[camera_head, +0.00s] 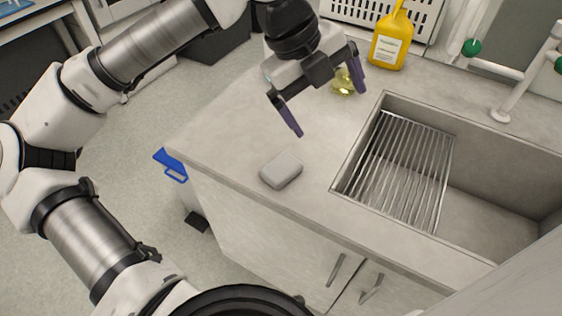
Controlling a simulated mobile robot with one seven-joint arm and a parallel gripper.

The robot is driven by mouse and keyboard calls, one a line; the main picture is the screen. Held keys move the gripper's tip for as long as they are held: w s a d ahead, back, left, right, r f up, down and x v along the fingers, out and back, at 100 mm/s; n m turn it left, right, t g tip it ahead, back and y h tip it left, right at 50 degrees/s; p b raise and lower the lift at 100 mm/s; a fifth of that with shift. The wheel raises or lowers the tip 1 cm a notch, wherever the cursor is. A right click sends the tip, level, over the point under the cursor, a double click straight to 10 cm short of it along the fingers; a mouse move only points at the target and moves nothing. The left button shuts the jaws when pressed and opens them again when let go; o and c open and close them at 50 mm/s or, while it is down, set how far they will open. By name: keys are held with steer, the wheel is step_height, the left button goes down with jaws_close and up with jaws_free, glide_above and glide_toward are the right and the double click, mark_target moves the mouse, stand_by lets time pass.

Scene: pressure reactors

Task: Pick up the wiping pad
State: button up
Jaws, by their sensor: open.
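The wiping pad looks to be the small light grey rounded block (281,170) lying flat on the grey countertop (222,140), left of the sink and near the counter's front edge. My gripper (325,112) is above the counter, up and to the right of the pad in the picture. Its two purple-tipped fingers are spread wide with nothing between them that I can see held. The gripper is apart from the pad. The whole top of the pad shows.
A sink (500,178) with a metal rack (400,170) is to the right. A yellow bottle (392,38) and a small yellowish transparent object (343,82), partly behind the gripper, stand at the back. White taps (520,85) rise behind the sink. The counter around the pad is clear.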

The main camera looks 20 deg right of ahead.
steer(key=w+a+f+n+t+y, duration=0.2)
steer(key=w+a+f+n+y, duration=0.2)
steer(key=w+a+f+y, duration=0.15)
glide_above(282, 167)
steer(key=shift+h, duration=0.25)
steer(key=f, duration=0.5)
steer(key=f+p, duration=0.1)
steer(key=f, duration=0.1)
steer(key=shift+w+a+f, duration=0.1)
steer(key=shift+a+f, duration=0.15)
steer(key=shift+f, duration=0.1)
steer(key=shift+d+f+p, duration=0.15)
steer(key=shift+f+p, duration=0.35)
steer(key=shift+f, duration=1)
steer(key=shift+d+f+p, duration=0.1)
steer(key=shift+f+p, duration=0.35)
steer(key=shift+f, duration=1.05)
steer(key=c, duration=1)
